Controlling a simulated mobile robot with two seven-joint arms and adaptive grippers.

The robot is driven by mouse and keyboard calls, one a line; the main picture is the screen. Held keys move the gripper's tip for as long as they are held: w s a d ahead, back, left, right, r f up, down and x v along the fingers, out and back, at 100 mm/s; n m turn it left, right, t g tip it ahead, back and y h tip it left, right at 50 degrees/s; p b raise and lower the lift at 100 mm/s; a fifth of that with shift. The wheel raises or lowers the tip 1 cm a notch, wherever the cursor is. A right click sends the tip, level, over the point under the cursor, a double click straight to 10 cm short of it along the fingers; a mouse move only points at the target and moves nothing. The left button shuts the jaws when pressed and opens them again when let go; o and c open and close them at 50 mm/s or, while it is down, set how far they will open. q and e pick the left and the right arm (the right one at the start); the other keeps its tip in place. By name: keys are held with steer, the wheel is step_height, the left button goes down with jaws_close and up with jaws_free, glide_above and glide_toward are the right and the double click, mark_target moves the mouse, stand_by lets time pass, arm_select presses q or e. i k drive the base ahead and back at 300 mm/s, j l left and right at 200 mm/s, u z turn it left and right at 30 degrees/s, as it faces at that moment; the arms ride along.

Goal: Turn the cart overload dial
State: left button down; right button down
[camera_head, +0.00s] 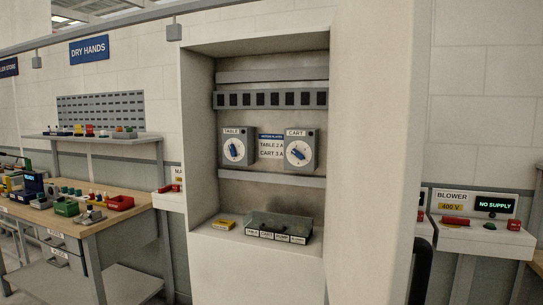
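The cart overload dial (299,152) is a grey box with a white round face and a blue pointer knob, under a "CART" label. It sits on the right inside an open, recessed cabinet (198,130). Its pointer tilts toward the upper left; the scale marks are too small to read. A matching table dial (235,149) is to its left, its blue pointer closer to upright. A plate (271,146) between them reads "TABLE 2 A" and "CART 3 A". Neither of my grippers is in view.
A grey bin with labelled compartments (279,228) and a yellow item (224,225) lie on the cabinet floor. A tall pale panel (372,170) stands right of the opening. A workbench (125,214) is at left; a blower unit (470,226) reads "NO SUPPLY" at right.

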mark_target(294, 152)
steer(key=j+z, duration=0.1)
steer(key=z, duration=0.3)
steer(key=i+j+z, duration=0.1)
steer(key=z, duration=0.35)
steer(key=i+j+z, duration=0.1)
steer(key=j+z, duration=0.15)
steer(key=j, duration=0.2)
steer(key=j+z, duration=0.3)
steer(key=j, duration=0.2)
steer(key=j+z, duration=0.2)
steer(key=j, duration=0.8)
